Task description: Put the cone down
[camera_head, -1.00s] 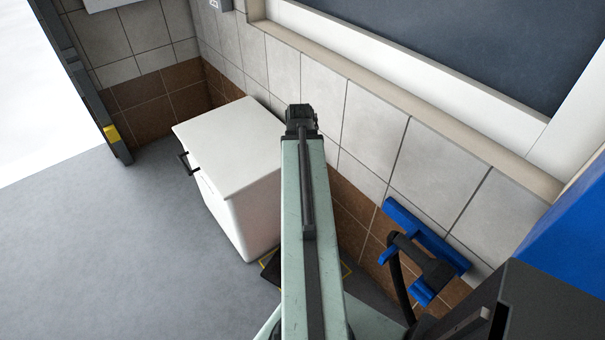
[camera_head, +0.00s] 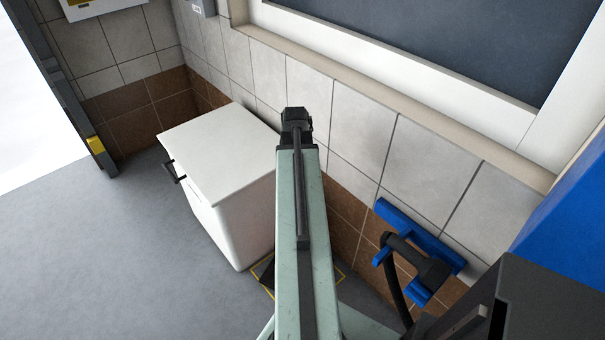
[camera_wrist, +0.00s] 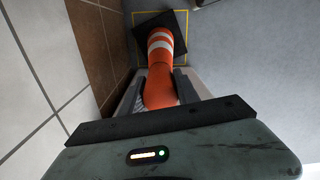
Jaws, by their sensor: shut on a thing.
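The orange cone (camera_wrist: 160,62) with white bands and a black square base (camera_wrist: 146,34) shows in the wrist view. My gripper (camera_wrist: 161,80) is shut on the cone's narrow upper part, one finger on each side. The base lies over a yellow-outlined square (camera_wrist: 194,28) on the floor, turned relative to the outline and covering part of it. I cannot tell whether the base touches the floor. In the head view, my arm hides my gripper and most of the cone; a dark patch inside the yellow outline (camera_head: 341,274) shows beside the arm.
A white chest with a black handle (camera_head: 220,160) stands left of my arm. A tiled wall (camera_head: 355,130) runs close on the right, with a blue bracket holding a black hose handle (camera_head: 445,248). Grey floor (camera_head: 130,260) is clear at the left.

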